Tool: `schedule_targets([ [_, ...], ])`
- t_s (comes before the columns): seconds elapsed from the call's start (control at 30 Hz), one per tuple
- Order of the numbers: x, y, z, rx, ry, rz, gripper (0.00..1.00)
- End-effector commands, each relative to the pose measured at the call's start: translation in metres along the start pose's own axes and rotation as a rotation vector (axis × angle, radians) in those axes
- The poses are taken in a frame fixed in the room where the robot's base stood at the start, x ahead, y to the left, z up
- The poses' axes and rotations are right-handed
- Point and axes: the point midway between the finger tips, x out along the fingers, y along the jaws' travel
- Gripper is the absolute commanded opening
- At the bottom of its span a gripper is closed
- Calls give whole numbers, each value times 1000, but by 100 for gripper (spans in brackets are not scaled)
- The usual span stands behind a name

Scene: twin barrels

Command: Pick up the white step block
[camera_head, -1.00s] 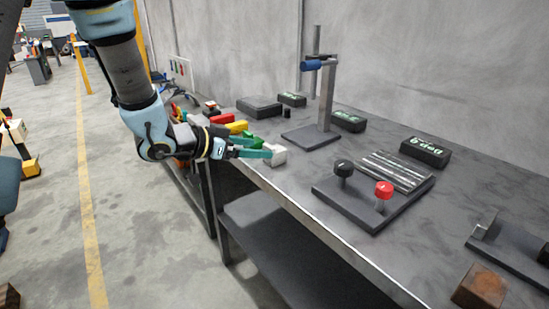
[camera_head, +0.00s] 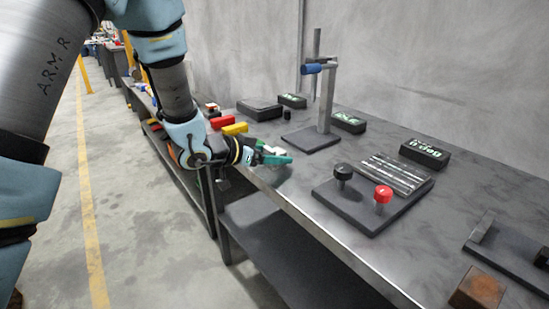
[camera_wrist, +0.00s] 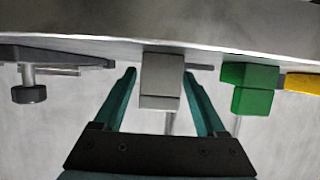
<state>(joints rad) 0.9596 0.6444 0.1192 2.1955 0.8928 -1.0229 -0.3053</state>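The white step block (camera_wrist: 161,82) stands in the middle of the wrist view, between the two teal fingers of my gripper (camera_wrist: 159,72). The fingers are apart, one on each side of the block, with narrow gaps showing. I cannot tell how deep the block sits between them. In the head view my gripper (camera_head: 274,158) is low at the bench's near edge, and only a small part of the white block (camera_head: 274,150) shows past the fingers.
A green block (camera_wrist: 248,88) stands just right of my right finger, with a yellow block (camera_wrist: 303,83) beyond. In the head view, red (camera_head: 222,122) and yellow blocks lie behind my wrist. A plate with black and red knobs (camera_head: 383,195) lies to the right; bench between is clear.

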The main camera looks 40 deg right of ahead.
Motion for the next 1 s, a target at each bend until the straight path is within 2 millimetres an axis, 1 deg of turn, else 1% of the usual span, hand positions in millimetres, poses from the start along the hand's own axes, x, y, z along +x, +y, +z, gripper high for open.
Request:
schedule_targets([
  [0.03,0,0,0,0,0,0,67],
  [0.07,0,0,0,0,0,0,64],
  [0.63,0,0,0,0,0,0,0],
  [1.0,0,0,-1,0,2,0,0],
])
